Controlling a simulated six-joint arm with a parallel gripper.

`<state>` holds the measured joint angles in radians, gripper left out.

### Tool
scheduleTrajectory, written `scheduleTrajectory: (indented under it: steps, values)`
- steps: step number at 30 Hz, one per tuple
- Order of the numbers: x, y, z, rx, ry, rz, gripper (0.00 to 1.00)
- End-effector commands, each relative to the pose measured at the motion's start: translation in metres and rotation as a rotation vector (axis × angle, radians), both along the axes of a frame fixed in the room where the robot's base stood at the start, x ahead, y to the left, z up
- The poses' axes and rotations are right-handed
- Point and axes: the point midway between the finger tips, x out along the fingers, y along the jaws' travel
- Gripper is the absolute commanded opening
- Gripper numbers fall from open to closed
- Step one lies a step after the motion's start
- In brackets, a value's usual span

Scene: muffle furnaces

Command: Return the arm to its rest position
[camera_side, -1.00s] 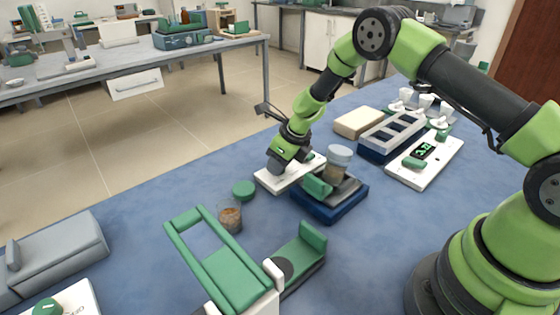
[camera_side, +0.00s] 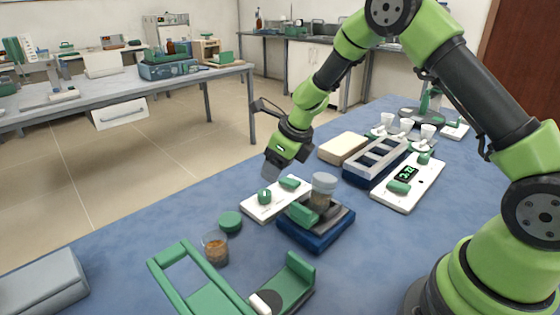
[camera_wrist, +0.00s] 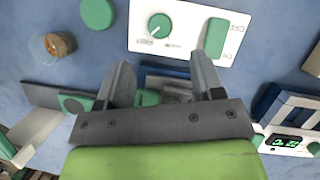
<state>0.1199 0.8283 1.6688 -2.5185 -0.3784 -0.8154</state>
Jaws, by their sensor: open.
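My gripper (camera_side: 272,168) hangs in the air above the white control panel (camera_side: 262,210) in the side view. Its jaws are open and empty, and it is clear of the panel. In the wrist view my gripper (camera_wrist: 163,85) shows two grey fingers spread apart. The panel (camera_wrist: 180,48) with a green knob (camera_wrist: 159,25) and a green switch (camera_wrist: 216,38) lies beyond the fingertips. Parts of the blue-based device behind the jaws are hidden in the wrist view.
A jar with a pale lid (camera_side: 322,190) stands on the blue-based device (camera_side: 318,238). A small cup of brown material (camera_side: 216,252) and a green disc (camera_side: 230,221) sit nearby. A grey rack (camera_side: 376,160) and a white unit with a lit display (camera_side: 408,184) stand to the right.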

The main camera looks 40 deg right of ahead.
Motion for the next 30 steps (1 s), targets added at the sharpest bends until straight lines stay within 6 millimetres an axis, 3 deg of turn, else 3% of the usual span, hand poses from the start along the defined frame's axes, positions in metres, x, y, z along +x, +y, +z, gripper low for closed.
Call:
scheduleTrajectory:
  steps: [4,14,17,20,24,26,30]
  values:
    - [-0.004,-0.002,0.010,-0.001,0.000,-0.001,0.61]
    - [-0.005,-0.001,0.012,0.001,-0.001,-0.004,0.61]
    - [-0.001,0.000,0.023,0.029,-0.035,-0.068,0.61]
    - [0.007,0.003,0.056,0.120,-0.130,-0.259,0.61]
    - [0.009,-0.003,0.130,0.370,-0.325,-0.727,0.61]
    - [0.001,-0.009,0.160,0.506,-0.396,-0.951,0.61]
    - [-0.037,-0.027,0.212,0.845,-0.497,-1.467,0.61]
